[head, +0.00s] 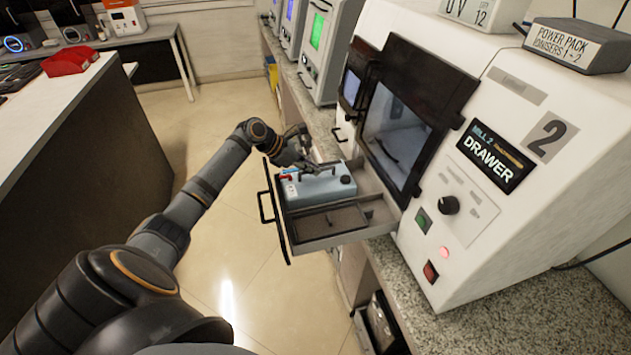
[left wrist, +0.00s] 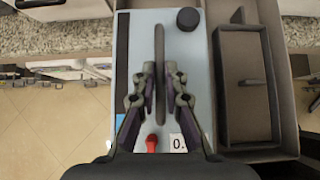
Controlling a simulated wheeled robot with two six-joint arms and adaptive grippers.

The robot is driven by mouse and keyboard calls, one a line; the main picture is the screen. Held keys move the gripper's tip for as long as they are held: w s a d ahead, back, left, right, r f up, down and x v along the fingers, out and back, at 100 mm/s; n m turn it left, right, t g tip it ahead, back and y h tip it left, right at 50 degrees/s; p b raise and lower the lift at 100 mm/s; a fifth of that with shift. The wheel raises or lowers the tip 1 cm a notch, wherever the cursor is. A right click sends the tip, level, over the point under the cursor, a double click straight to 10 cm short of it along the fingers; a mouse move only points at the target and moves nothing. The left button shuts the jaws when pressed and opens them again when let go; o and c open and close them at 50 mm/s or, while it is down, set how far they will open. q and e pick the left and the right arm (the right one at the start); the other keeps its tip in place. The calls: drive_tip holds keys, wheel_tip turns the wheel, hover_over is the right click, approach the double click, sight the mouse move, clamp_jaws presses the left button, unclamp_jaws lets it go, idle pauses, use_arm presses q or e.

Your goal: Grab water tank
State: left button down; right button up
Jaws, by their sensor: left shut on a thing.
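The water tank (head: 335,188) is a pale blue-grey box lying in the open drawer (head: 322,241) of the white machine. In the left wrist view the tank (left wrist: 195,58) has a long dark handle (left wrist: 160,45) along its top, a round black cap (left wrist: 187,19), a red part (left wrist: 151,144) and a small white label. My left gripper (head: 318,169) is over the tank, reaching in from the left. Its fingers (left wrist: 160,78) are shut on the handle, one on each side. My right gripper is not in view.
Beside the tank, the drawer has an empty tray section (left wrist: 244,85). A white-topped bench (head: 50,110) is at left. Floor between is clear.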

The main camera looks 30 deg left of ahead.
use_arm(q)
drive_tip(key=shift+r, duration=0.15)
wheel_tip(320, 180, up, 12)
drive_tip(key=b, duration=0.1)
drive_tip(key=s+d+b, duration=1.2)
drive_tip(key=d, duration=0.2)
wheel_tip(320, 180, up, 8)
drive_tip(key=p, duration=0.8)
drive_tip(key=shift+a+p, duration=0.15)
drive_tip(key=shift+p, duration=0.2)
